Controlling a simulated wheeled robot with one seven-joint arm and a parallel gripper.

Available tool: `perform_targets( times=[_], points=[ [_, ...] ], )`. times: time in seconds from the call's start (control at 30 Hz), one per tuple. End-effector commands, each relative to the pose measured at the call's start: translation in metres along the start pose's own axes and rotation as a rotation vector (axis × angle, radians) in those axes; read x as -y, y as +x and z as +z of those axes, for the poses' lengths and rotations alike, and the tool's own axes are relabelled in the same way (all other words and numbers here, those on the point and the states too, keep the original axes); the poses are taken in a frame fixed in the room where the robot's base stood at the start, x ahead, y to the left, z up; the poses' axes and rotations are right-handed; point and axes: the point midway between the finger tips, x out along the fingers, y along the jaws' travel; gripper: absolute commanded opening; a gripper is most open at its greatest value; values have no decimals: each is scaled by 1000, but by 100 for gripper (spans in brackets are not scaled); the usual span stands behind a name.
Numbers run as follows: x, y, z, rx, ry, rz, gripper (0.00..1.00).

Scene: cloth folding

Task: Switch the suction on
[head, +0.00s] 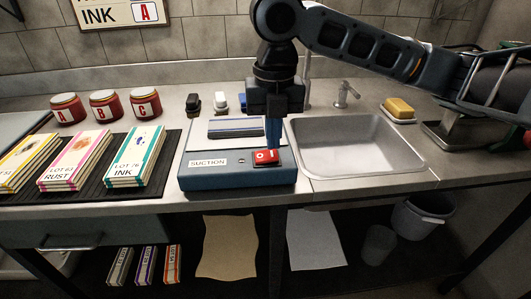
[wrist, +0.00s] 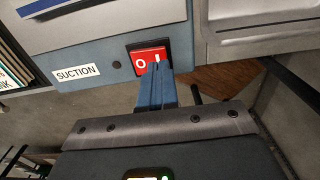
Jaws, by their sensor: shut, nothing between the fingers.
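The blue-grey suction box (head: 215,183) stands on the counter left of the sink, with a white SUCTION label (head: 208,162) on its front. A red rocker switch (head: 262,157) sits at the right of its front face. In the wrist view the switch (wrist: 139,58) shows a white O on the left and an I mark on the right. My gripper (head: 272,147) points down, its blue fingers shut and empty. In the wrist view the fingertips (wrist: 159,66) are at the I side and partly cover it. I cannot tell whether they touch or press it.
The steel sink (head: 422,170) lies right of the box, with a yellow sponge (head: 398,106) behind it. Stacked books (head: 136,157) stand at left, red jars (head: 104,105) behind them. A small dark round spot (wrist: 116,64) lies between label and switch.

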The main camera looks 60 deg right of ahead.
Motion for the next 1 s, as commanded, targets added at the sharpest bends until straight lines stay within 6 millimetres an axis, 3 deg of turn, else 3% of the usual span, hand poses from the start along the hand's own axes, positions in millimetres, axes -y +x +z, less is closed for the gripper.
perform_targets(
  times=[1.0],
  points=[
    [0,14,0,0,0,0,0]
  ],
)
